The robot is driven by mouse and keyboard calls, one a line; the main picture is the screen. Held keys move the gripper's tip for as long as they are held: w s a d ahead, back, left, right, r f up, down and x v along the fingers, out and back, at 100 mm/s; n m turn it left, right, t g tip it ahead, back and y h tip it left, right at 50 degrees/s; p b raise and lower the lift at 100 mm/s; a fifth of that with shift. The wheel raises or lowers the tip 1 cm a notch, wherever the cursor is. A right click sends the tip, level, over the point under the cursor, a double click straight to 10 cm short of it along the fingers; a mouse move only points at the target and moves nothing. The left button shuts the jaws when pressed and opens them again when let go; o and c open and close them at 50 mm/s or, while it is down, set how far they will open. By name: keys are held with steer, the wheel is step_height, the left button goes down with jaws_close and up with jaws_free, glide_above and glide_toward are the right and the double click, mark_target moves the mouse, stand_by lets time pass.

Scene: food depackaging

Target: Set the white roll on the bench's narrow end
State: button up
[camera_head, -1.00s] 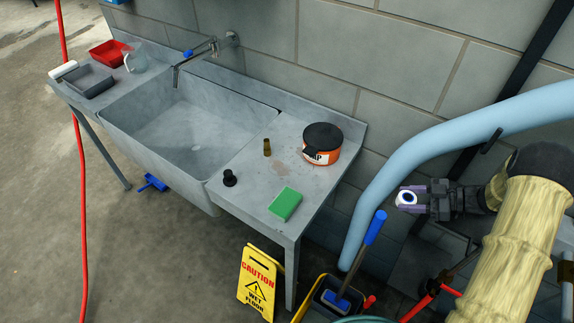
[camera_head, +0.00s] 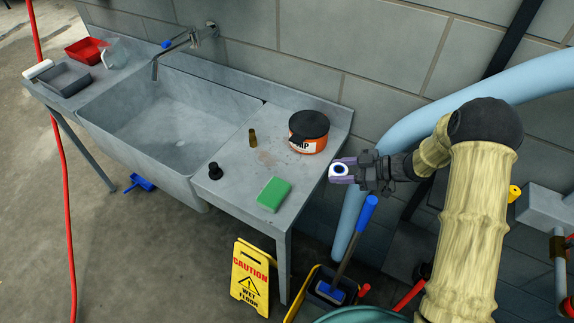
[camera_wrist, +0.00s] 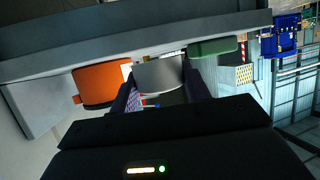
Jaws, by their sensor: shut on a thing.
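My gripper (camera_head: 343,170) is shut on a white roll (camera_head: 332,177) with a dark blue centre. The roll also shows in the wrist view (camera_wrist: 158,75), between the fingers. My gripper holds it just off the right end of the grey bench (camera_head: 232,192), in the air. The bench has a sink basin (camera_head: 165,125) in its middle, a wider flat top to the right and a narrower strip at the far left end.
An orange tub (camera_head: 308,134), brown bottle (camera_head: 252,138), black stopper (camera_head: 215,171) and green sponge (camera_head: 274,194) stand on the right top. A red tray (camera_head: 88,50), grey tray (camera_head: 68,81), clear jug (camera_head: 113,54) and white cylinder (camera_head: 38,69) crowd the left strip. A tap (camera_head: 175,40) overhangs the basin.

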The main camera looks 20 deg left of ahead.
steer(key=b, duration=0.3)
glide_toward(287, 169)
steer(key=a, duration=0.4)
steer(key=shift+s+a, duration=0.2)
steer(key=shift+s, duration=0.1)
steer(key=shift+a+r, duration=0.15)
steer(key=shift+a, duration=0.1)
steer(key=b+x, duration=0.1)
steer(key=x, duration=0.1)
steer(key=b+x, duration=0.1)
steer(key=x, duration=0.1)
steer(key=shift+s+a+r, duration=0.1)
steer(key=shift+a+r, duration=0.05)
steer(key=shift+a, duration=0.2)
steer(key=shift+f+b, duration=0.2)
steer(key=shift+b, duration=0.15)
steer(key=shift+d+r, duration=0.1)
steer(key=o, duration=0.9)
steer(key=shift+o, duration=0.2)
